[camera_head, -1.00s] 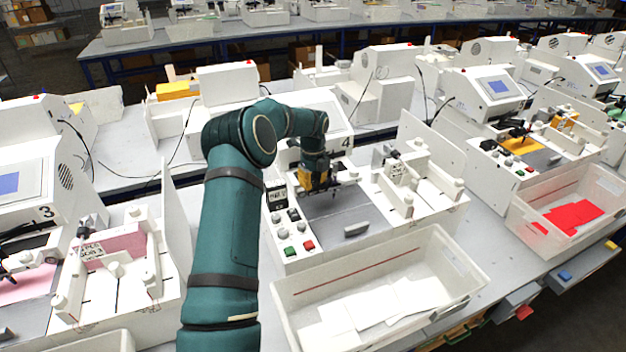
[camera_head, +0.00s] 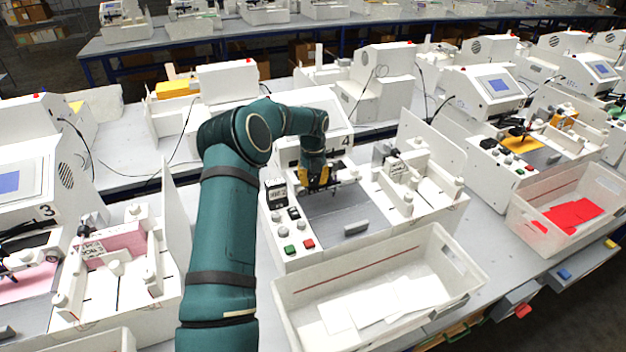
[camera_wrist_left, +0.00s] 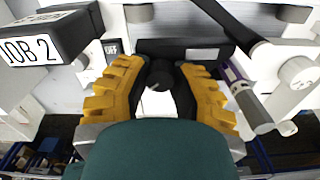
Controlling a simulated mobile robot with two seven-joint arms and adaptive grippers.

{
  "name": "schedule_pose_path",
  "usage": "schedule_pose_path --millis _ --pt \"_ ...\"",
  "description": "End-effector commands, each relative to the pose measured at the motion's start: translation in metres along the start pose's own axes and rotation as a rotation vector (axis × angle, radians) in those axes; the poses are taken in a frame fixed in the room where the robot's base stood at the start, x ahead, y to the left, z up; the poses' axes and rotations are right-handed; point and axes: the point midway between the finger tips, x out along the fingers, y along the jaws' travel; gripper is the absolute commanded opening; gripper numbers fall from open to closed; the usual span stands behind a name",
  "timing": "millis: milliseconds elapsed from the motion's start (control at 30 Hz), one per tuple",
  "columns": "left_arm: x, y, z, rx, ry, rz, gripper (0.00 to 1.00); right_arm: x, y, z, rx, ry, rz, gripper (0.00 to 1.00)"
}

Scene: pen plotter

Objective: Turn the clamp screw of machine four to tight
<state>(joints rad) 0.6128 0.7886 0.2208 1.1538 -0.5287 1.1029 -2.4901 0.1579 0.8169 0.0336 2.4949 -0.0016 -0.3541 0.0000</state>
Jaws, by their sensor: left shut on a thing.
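Machine four (camera_head: 290,250) is the white plotter with a "4" on its front, in the middle of the head view. My left gripper (camera_head: 318,180) is over its grey bed, at the pen carriage. In the left wrist view, the yellow fingers of my left gripper (camera_wrist_left: 160,82) are shut on the dark clamp screw knob (camera_wrist_left: 158,72). My fingers and palm partly hide the knob, and I cannot read how far it is turned. A purple-and-grey pen (camera_wrist_left: 245,98) stands to the right of the fingers. My right gripper is not in view.
A counter box labelled "JOB 2" (camera_wrist_left: 50,40) is close to the left of the fingers in the wrist view. A clear bin (camera_head: 375,262) with white sheets stands before the machine. Machine three (camera_head: 28,190) is on the left, with a pink block (camera_head: 115,238) beside it.

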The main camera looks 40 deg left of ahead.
Motion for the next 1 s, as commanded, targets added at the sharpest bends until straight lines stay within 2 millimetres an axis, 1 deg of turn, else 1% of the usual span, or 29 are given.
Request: schedule_pose_path --millis 300,333,400,767,867,1000 --pt "0.0 0.0 0.0 0.001 0.001 0.0 0.0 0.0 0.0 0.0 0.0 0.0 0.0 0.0" --pt "0.0 0.0 0.0 0.001 0.001 0.0 0.37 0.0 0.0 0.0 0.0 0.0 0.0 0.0" --pt "0.0 0.0 0.0 0.001 0.001 0.0 0.59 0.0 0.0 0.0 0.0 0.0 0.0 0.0" --pt "-0.003 0.0 0.0 0.0 0.0 0.0 0.59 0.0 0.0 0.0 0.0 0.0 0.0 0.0" --pt "-0.012 0.0 0.001 -0.001 -0.002 -0.001 0.59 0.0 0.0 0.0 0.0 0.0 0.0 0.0" --pt "-0.037 0.0 0.001 -0.002 -0.004 -0.002 0.59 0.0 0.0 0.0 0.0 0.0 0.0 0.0"
